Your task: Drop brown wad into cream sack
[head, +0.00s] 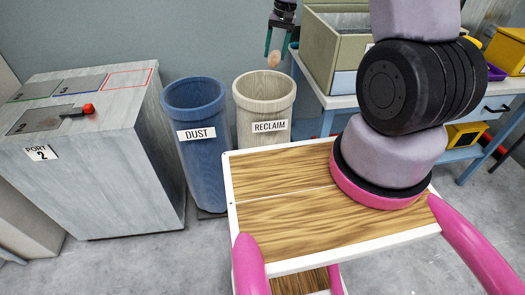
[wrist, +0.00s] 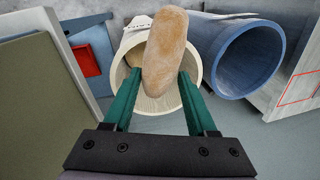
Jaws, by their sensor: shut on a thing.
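My gripper (head: 276,50) has green fingers and is shut on a brown wad (head: 274,60), high above the cream sack (head: 262,105) labelled RECLAIM. In the wrist view the brown wad (wrist: 165,52) is long and rounded and sticks out past the fingertips (wrist: 160,78). Behind it shows the open round mouth of the cream sack (wrist: 152,106). The wad hides part of that mouth. Something brownish shows inside the sack, partly hidden, and I cannot tell what it is.
A blue sack (head: 195,130) labelled DUST stands close left of the cream one. A grey cabinet (head: 95,140) marked PORT 2 stands further left. A bench with an olive box (head: 330,50) is at the right. A wooden-topped cart (head: 285,205) stands in front.

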